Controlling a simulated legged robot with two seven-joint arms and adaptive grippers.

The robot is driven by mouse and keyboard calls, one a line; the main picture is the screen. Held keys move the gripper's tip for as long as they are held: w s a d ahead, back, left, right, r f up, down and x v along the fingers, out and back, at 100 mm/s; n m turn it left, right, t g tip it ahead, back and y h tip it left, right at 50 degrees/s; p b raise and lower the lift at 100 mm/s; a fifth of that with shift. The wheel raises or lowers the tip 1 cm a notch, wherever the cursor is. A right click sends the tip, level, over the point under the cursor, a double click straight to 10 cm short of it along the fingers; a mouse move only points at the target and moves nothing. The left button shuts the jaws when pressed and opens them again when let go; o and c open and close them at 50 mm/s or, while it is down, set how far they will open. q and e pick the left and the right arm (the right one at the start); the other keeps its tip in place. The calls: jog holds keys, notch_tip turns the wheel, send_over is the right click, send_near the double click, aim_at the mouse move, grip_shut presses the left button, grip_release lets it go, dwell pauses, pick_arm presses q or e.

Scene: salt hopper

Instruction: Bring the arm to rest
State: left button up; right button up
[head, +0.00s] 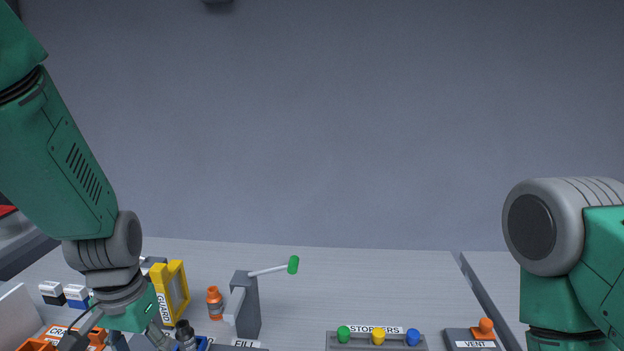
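My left arm comes down from the upper left, and its gripper (114,342) is at the bottom left edge of the head view, above the left part of the table. Its fingers spread apart to both sides, and their ends are partly cut off by the frame. I see nothing held between them. My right arm shows at the right edge, with its elbow raised and the lower part running out of the frame. My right gripper is not in view.
Near my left gripper are an orange crate (52,338), a yellow guard frame (175,288) and an orange bottle (215,303). A grey post with a green-knobbed lever (270,270) stands right of them. Stoppers rack (345,345) and vent block (462,334) are at front.

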pick_arm(q)
jog(key=s+a+f+b, duration=0.2)
jog(key=s+f, duration=0.2)
jog(key=f, duration=0.5)
jog(key=s+a+f+b, duration=0.2)
jog(key=s+f+b, duration=0.15)
jog(key=f, duration=0.45)
jog(key=s+d+f+b, duration=0.1)
jog(key=s+f+b, duration=0.4)
jog(key=s+f, duration=1)
jog(key=shift+s+d+f+t+b, duration=0.3)
jog(key=shift+d+f+b, duration=0.1)
jog(key=shift+f, duration=0.8)
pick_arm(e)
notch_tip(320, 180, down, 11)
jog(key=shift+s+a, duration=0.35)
